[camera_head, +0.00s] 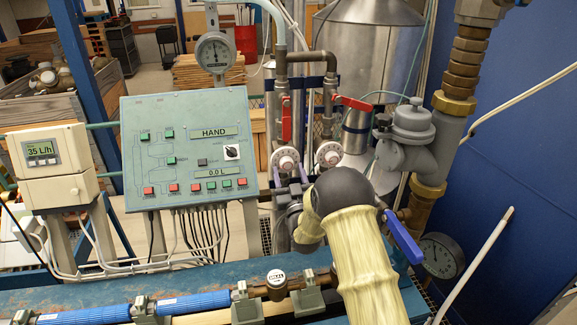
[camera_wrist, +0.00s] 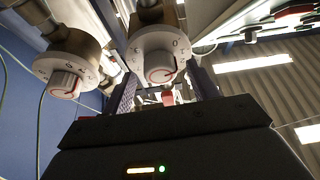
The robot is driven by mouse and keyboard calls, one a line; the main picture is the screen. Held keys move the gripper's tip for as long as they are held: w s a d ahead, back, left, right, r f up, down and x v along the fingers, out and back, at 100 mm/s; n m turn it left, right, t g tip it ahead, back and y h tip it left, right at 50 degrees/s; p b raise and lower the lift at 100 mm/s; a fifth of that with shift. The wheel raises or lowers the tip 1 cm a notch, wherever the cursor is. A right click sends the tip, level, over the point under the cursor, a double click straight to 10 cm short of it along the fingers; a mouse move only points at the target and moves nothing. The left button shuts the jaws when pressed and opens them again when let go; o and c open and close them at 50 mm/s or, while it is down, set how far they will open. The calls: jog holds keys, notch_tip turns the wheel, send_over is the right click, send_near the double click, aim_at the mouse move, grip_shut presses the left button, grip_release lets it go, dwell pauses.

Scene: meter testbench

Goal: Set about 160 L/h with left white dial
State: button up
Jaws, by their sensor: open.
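The left white dial (camera_head: 285,160) sits below a red-handled valve, right of the control panel. It also shows in the wrist view as the right-hand dial (camera_wrist: 160,62), with a numbered ring and a red mark on its knob. The right white dial (camera_head: 328,155) is beside it and appears at left in the wrist view (camera_wrist: 66,80). My gripper (camera_wrist: 166,88) is open, its dark fingers reaching toward the left dial; contact cannot be told. In the head view my wrist and arm hide much of the gripper, just below the dials. The flow display (camera_head: 41,149) reads 35 L/h.
The control panel (camera_head: 188,148) with buttons and a HAND display stands left of the dials. Red valve handles (camera_head: 287,118) hang above them. A blue lever (camera_head: 403,237) and grey valve body (camera_head: 407,135) are close to my arm's right. Blue pipes (camera_head: 180,305) run along the bench.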

jog(key=shift+w+a+r, duration=0.15)
jog(key=shift+w+r, duration=0.05)
jog(key=shift+w, duration=0.3)
jog(key=c, duration=1)
